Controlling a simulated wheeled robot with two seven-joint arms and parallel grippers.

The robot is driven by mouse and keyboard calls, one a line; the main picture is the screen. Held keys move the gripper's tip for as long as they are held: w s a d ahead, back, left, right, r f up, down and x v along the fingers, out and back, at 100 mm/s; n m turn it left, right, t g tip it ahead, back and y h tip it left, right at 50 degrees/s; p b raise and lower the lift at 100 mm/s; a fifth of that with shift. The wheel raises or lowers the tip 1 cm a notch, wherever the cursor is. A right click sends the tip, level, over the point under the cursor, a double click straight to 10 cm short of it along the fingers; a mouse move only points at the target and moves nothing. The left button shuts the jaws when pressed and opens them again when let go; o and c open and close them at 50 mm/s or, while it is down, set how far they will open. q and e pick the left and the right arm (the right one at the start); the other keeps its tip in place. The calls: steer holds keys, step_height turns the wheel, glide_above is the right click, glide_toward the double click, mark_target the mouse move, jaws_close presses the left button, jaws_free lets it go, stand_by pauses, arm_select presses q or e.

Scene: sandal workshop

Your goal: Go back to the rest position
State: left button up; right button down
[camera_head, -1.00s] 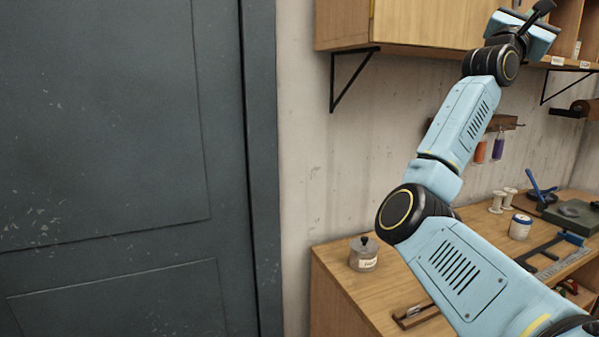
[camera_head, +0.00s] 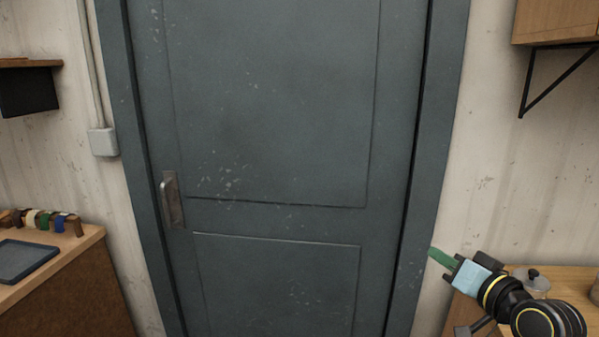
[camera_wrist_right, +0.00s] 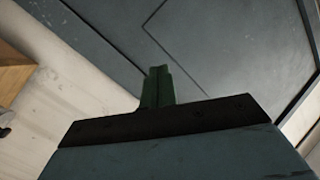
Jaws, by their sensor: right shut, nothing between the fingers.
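My right gripper (camera_head: 440,257) shows at the lower right of the head view, its green fingers pointing left toward the door's right frame. The fingers are shut with nothing between them. In the right wrist view the closed green fingers (camera_wrist_right: 158,88) stand up in front of the door. My right arm's black and light blue links fill the corner behind the gripper. My left gripper and arm are not in the head view.
A closed grey door (camera_head: 275,110) with a handle (camera_head: 173,200) stands ahead. At left is a wooden cabinet (camera_head: 60,300) bearing a dark tray (camera_head: 22,260) and several coloured rolls. At right, a lidded jar (camera_head: 533,284) stands on a workbench behind my arm. A wall cupboard (camera_head: 555,18) hangs above.

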steer(key=s+a+f+n+g+h, duration=0.15)
steer(key=s+a+f+g, duration=0.25)
steer(key=s+f, duration=0.55)
steer(key=s+a+f+n+g+h, duration=0.15)
steer(key=s+f+g, duration=0.25)
steer(key=s+f, duration=0.55)
steer(key=s+a+f+n+g+h, duration=0.15)
steer(key=s+f+g, duration=0.35)
steer(key=s, duration=0.7)
step_height(320, 180, down, 25)
steer(key=s, duration=0.2)
steer(key=s+d+f+n+g, duration=0.1)
steer(key=s+d+f+g, duration=0.1)
steer(key=s+f, duration=1.3)
steer(key=shift+s+d+f, duration=0.35)
steer(key=shift+s+d, duration=0.25)
steer(key=shift+d, duration=0.1)
